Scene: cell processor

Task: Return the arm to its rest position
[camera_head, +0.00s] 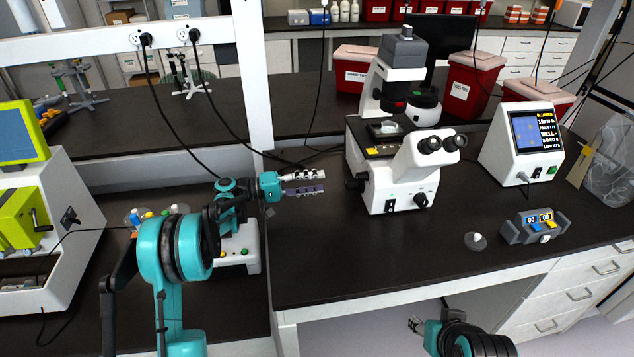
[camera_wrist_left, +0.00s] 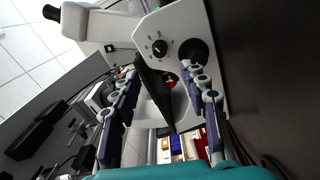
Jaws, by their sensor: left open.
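My left arm comes in from the left in the head view, and its gripper (camera_head: 303,183) is over the dark bench, left of the white microscope (camera_head: 412,165). The left gripper is open, with its two fingers apart and nothing between them. In the left wrist view the fingers (camera_wrist_left: 162,115) spread apart, with the microscope's body and knobs (camera_wrist_left: 180,50) beyond them. My right gripper (camera_head: 416,324) is low at the bottom of the head view, below the bench's front edge. It is small and partly seen, so its fingers cannot be judged.
A small clear dish (camera_head: 475,241) lies near the front. A white machine with a green door (camera_head: 40,235) is at far left.

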